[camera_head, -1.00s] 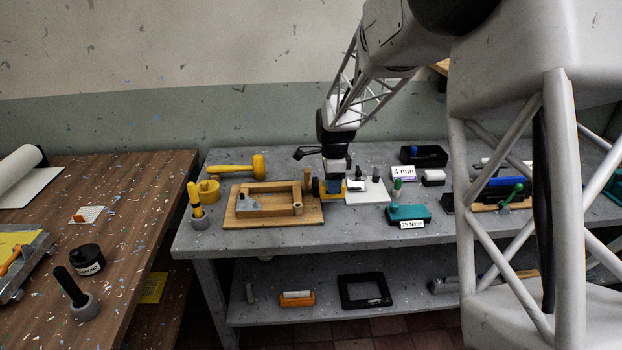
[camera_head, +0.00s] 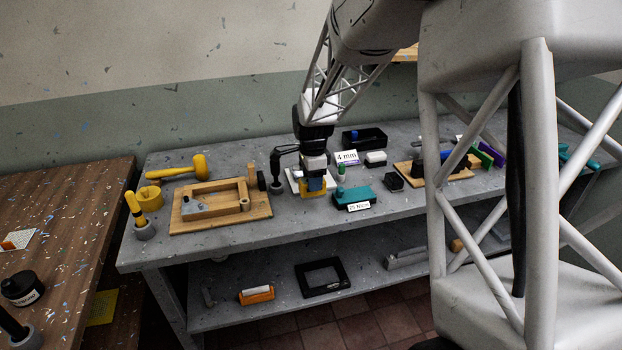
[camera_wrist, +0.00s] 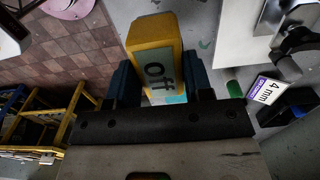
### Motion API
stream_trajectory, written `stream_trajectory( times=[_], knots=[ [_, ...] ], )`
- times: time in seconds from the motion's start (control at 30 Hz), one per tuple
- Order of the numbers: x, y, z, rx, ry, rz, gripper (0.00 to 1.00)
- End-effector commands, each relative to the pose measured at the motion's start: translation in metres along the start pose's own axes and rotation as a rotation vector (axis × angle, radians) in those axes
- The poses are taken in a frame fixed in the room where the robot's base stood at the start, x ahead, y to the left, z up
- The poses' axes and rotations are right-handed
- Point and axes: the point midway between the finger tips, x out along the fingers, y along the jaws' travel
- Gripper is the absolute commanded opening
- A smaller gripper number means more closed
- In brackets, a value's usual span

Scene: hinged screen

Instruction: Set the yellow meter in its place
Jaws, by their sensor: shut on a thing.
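The yellow meter (camera_head: 313,193) is held upright between the blue fingers of my gripper (camera_head: 313,184), in front of a white plate (camera_head: 294,177) on the grey bench. In the wrist view the meter (camera_wrist: 153,55) shows its pale display reading "Off", with a finger of my gripper (camera_wrist: 158,84) on each side. I cannot tell whether the meter's base touches the bench. The gripper hides part of the white plate.
A teal block (camera_head: 353,197) with a "25 N·cm" label stands close to the right. A wooden frame board (camera_head: 222,206) lies left. A black clamp-like stand (camera_head: 277,170) is close behind left. A "4 mm" sign (camera_head: 347,157) and black tray (camera_head: 364,138) stand behind.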

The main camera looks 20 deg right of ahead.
Motion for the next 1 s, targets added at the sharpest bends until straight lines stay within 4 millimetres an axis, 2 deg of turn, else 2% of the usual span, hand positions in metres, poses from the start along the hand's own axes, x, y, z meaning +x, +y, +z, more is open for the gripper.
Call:
stream_trajectory(
  times=[0.27,0.8,1.0],
  knots=[
    [0.005,0.0,0.0,0.0,0.0,0.001,0.23],
    [0.039,0.0,0.0,0.0,0.0,0.001,0.23],
    [0.046,0.0,0.0,0.0,0.0,0.0,0.23]
  ],
)
